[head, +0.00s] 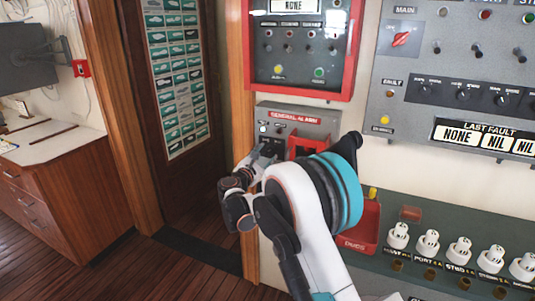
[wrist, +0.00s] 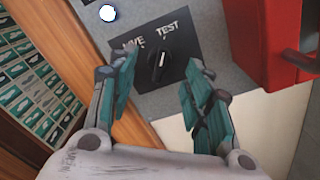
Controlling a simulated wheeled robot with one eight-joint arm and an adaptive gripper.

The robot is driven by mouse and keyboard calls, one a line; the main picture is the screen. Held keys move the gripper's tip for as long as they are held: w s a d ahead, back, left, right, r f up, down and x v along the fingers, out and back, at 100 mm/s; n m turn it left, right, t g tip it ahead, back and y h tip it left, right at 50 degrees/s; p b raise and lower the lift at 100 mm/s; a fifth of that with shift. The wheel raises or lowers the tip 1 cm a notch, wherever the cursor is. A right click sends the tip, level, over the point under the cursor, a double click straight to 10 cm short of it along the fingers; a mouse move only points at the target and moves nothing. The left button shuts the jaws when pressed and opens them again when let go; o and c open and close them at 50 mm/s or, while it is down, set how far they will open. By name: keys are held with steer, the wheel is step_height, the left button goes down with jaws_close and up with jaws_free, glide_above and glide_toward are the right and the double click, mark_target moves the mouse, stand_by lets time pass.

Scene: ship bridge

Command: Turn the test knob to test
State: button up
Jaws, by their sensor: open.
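The test knob (wrist: 158,64) is a small black rotary knob on a black plate (wrist: 184,48) with white lettering, one word partly covered at left and TEST at upper right. Which word its pale mark points to is not clear. The plate sits on the grey general alarm panel, also in the head view (head: 325,122). My gripper (wrist: 162,78) is open, its two teal fingers on either side of the knob, with visible gaps. In the head view my gripper (head: 264,152) is at the panel's lower left and hides the knob.
A red box (wrist: 283,45) sticks out right of the knob. A round white light (wrist: 107,13) is at upper left. A red-framed panel (head: 300,89) hangs above, and a wooden door frame (head: 232,75) stands close on the left.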

steer(key=v, duration=0.8)
